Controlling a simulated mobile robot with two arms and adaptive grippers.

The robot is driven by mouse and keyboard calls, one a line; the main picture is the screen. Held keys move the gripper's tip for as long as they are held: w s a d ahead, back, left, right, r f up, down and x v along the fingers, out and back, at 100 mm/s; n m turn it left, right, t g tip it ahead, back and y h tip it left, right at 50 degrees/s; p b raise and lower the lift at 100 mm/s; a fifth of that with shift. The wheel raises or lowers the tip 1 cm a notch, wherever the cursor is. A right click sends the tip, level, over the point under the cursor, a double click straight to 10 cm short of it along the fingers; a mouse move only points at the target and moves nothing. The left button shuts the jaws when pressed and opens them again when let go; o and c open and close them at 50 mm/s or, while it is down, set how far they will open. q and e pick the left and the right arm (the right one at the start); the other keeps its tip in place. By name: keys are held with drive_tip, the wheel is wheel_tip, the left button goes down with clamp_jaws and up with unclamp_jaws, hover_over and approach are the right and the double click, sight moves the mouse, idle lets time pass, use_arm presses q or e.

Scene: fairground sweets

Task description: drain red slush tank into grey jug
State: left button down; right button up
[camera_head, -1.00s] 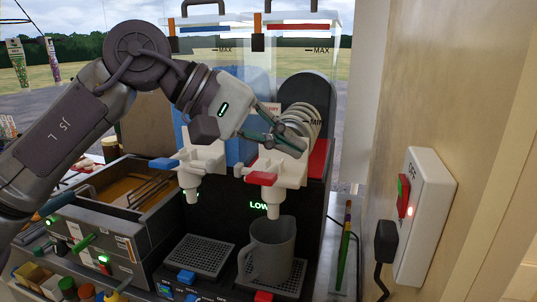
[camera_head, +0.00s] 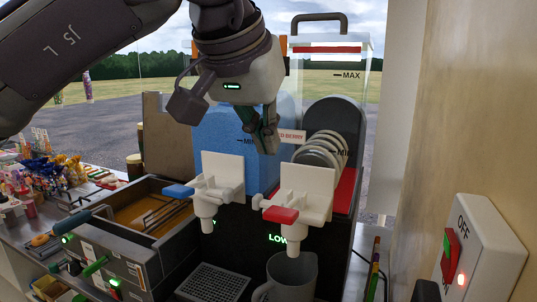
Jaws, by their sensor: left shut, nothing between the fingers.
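The red slush tank (camera_head: 347,188) is the right one of two clear tanks. Only a low band of red shows at its bottom, beneath the pale auger coil (camera_head: 323,148). Its white tap (camera_head: 308,190) has a red handle (camera_head: 281,214), and a green "LOW" display glows below. The grey jug (camera_head: 290,280) stands upright under this tap, its lower part cut off by the frame. My left gripper (camera_head: 267,143) points down in front of the tanks, shut and empty, above and left of the red handle and apart from it. My right gripper is out of view.
The blue tank (camera_head: 222,130) with its blue-handled tap (camera_head: 180,191) stands left, above a drip grate (camera_head: 212,283). A wall switch box (camera_head: 483,250) is at right. A dark fryer-like unit (camera_head: 160,213) and crowded counter lie left.

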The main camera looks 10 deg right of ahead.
use_arm(q)
drive_tip(key=p, duration=0.2)
hover_over(281, 210)
drive_tip(key=f, duration=0.5)
drive_tip(key=s+f, duration=0.1)
drive_tip(key=f, duration=0.1)
drive_tip(key=shift+a+f, duration=0.15)
drive_tip(key=shift+a, duration=0.2)
wheel_tip(281, 210, down, 2)
drive_tip(key=shift+s+a+f, duration=0.15)
drive_tip(key=shift+f, duration=0.05)
drive_tip(key=shift+s+a+f, duration=0.15)
drive_tip(key=shift+f, duration=0.4)
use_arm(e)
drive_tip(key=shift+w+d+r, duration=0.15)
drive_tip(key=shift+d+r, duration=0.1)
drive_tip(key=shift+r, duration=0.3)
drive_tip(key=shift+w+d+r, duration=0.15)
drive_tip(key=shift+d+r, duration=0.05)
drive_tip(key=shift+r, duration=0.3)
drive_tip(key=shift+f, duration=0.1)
